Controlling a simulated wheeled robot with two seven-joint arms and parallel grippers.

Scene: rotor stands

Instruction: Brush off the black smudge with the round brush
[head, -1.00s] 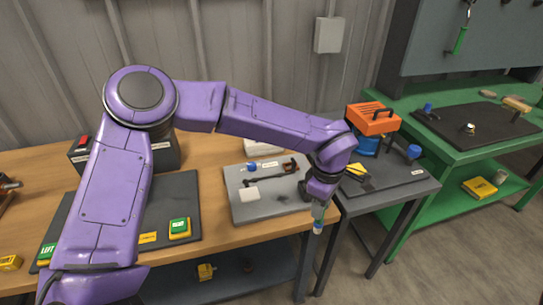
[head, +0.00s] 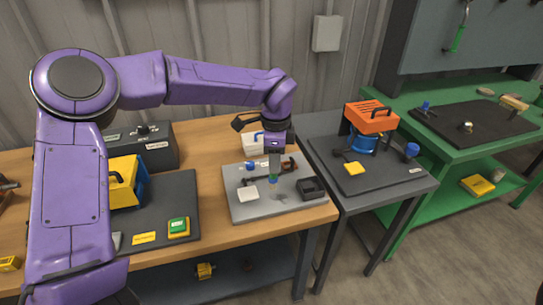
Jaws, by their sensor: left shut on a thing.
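My left gripper (head: 273,150) is shut on the round brush (head: 272,175), which points down with a greenish-blue lower part. The brush is over the middle of the grey plate (head: 240,212) on the wooden bench. A faint dark patch (head: 284,197) lies on the plate just below and right of the brush; it looks like the black smudge, but it is small and blurred. I cannot tell whether the brush tip touches the plate. My right gripper is not in view.
On the plate stand a white block (head: 247,194), a black holder (head: 311,189) and a dark fixture with an orange-brown part (head: 289,166). A white box (head: 252,145) is behind. To the right, a dark table carries an orange-topped unit (head: 371,117).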

